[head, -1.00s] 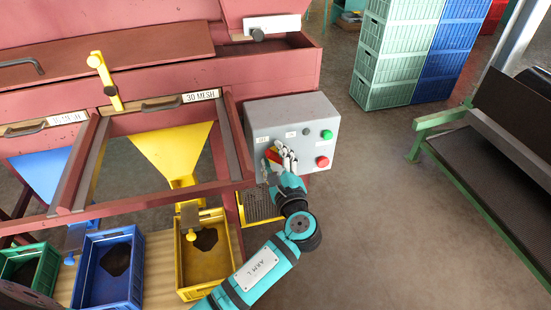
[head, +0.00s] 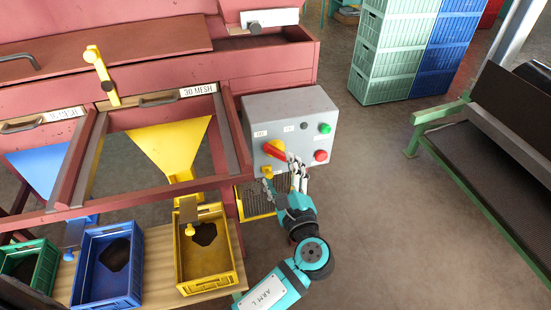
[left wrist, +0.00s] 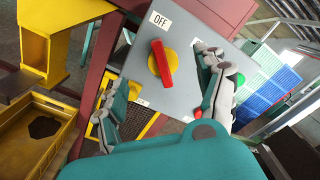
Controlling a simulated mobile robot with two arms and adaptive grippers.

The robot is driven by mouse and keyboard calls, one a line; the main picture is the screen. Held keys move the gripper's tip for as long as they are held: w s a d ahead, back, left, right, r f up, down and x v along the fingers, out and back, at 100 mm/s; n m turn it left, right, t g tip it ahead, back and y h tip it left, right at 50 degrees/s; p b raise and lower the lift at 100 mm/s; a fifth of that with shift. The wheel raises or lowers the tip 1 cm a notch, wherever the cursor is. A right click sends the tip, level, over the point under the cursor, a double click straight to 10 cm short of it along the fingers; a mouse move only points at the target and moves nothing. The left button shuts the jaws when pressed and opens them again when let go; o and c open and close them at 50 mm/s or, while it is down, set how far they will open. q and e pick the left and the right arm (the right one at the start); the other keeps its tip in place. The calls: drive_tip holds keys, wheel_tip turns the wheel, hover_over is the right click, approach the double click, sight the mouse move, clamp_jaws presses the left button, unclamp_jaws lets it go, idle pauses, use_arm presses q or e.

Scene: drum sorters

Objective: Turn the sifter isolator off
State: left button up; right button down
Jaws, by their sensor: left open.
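The sifter isolator is a red handle (head: 275,151) on a yellow disc, on the front of a grey control box (head: 315,107). My left gripper (head: 284,178) is open and empty, just below and in front of the handle in the head view. Its fingers stand apart on either side of the handle in the left wrist view; I cannot tell whether either touches it. My right gripper is not in view.
A green button (head: 324,128) and a red button (head: 320,155) sit on the box's right side. The red sifter frame (head: 237,140) stands close on the left. A yellow crate (head: 237,280) is below left. Open floor lies to the right, before a green-framed conveyor (head: 455,165).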

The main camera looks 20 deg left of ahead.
use_arm(q)
drive_tip(key=v, duration=0.4)
drive_tip(key=shift+s+d, duration=0.25)
drive_tip(key=shift+s, duration=0.1)
drive_tip(key=shift+f, duration=0.1)
drive_tip(key=s+a+f+n+g+h, duration=0.1)
drive_tip(key=s+f+g+h, duration=0.2)
drive_tip(key=f, duration=1.4)
drive_tip(key=s+f+n+g+h, duration=0.1)
drive_tip(key=s+f+g+h, duration=0.25)
drive_tip(key=f, duration=1.45)
drive_tip(key=s+a+f+n+g+h, duration=0.1)
drive_tip(key=s+a+f+n+g, duration=0.1)
drive_tip(key=s+f, duration=0.5)
drive_tip(key=s+a+f+n+g+h, duration=0.1)
drive_tip(key=s+a+f+n+g, duration=0.15)
drive_tip(key=s+f, duration=0.35)
drive_tip(key=s+a+f+n+g, duration=0.1)
drive_tip(key=s+a+f+n, duration=0.1)
drive_tip(key=s, duration=0.4)
drive_tip(key=s+a+f+n+g+h, duration=0.1)
drive_tip(key=s+a+f+n, duration=0.1)
drive_tip(key=s+n, duration=0.3)
drive_tip(key=s+a+f+n+g, duration=0.1)
drive_tip(key=s+f+n, duration=0.3)
drive_tip(key=s, duration=0.5)
drive_tip(key=shift+s+a+f, duration=0.2)
drive_tip(key=shift+a+f, duration=0.15)
drive_tip(key=shift+a, duration=0.35)
drive_tip(key=shift+h, duration=0.25)
